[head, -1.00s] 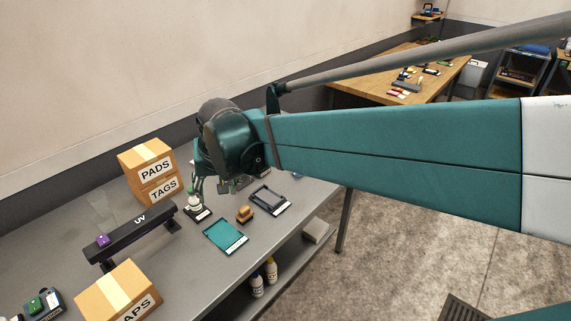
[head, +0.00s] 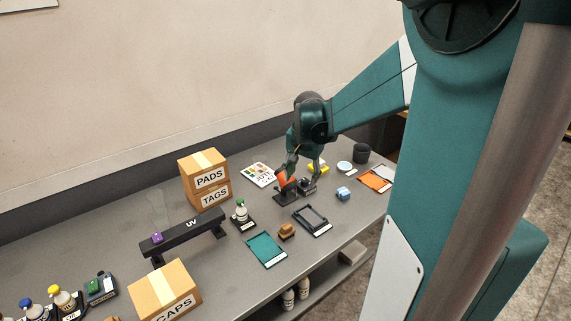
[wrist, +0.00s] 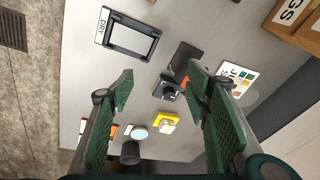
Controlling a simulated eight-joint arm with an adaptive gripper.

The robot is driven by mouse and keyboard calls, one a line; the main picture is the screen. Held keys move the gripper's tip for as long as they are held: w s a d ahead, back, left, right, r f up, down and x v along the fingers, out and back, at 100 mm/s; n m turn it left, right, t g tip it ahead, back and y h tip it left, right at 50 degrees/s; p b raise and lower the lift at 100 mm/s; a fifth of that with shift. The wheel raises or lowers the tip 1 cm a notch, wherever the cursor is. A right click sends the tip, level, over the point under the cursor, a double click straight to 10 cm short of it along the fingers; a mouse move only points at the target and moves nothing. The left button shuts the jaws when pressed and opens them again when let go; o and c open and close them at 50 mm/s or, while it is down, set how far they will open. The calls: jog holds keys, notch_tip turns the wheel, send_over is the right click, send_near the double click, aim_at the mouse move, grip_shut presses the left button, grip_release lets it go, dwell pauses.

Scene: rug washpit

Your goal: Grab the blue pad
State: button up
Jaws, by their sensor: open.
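The blue pad (head: 343,193) is a small light-blue block on the grey bench in the head view, right of the dark stand and behind the black frame tray. I cannot make it out in the wrist view, where my left finger covers part of the bench. My gripper (head: 303,172) is above the bench near the dark stand, left of the blue pad. In the wrist view my gripper (wrist: 160,76) has its fingers wide apart with nothing between them.
The dark stand (wrist: 168,88) and a yellow pad (wrist: 166,122) lie below my gripper. A black DRY frame tray (wrist: 130,37), a dark cup (head: 361,153), an orange card (head: 375,181) and a teal tray (head: 267,250) are around. PADS and TAGS boxes (head: 206,172) stand at the left.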

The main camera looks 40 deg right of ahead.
jog(key=d+f+m+g+p, duration=0.1)
jog(key=d+f+m+p, duration=0.25)
jog(key=d, duration=0.85)
jog(key=m+y+p, duration=0.1)
jog(key=m+p, duration=0.1)
jog(key=m, duration=0.1)
send_over(344, 191)
jog(key=a, duration=0.1)
jog(key=shift+g, duration=0.4)
notch_tip(344, 191, down, 5)
jog(key=shift+w+r, duration=0.1)
jog(key=shift+w, duration=0.05)
jog(key=shift+s+d+f, duration=0.2)
jog(key=shift+d+f, duration=0.2)
jog(key=shift+f, duration=0.1)
jog(key=shift+f, duration=1.25)
jog(key=shift+w+f+b, duration=0.1)
jog(key=shift+f+b, duration=0.35)
jog(key=shift+f, duration=2.15)
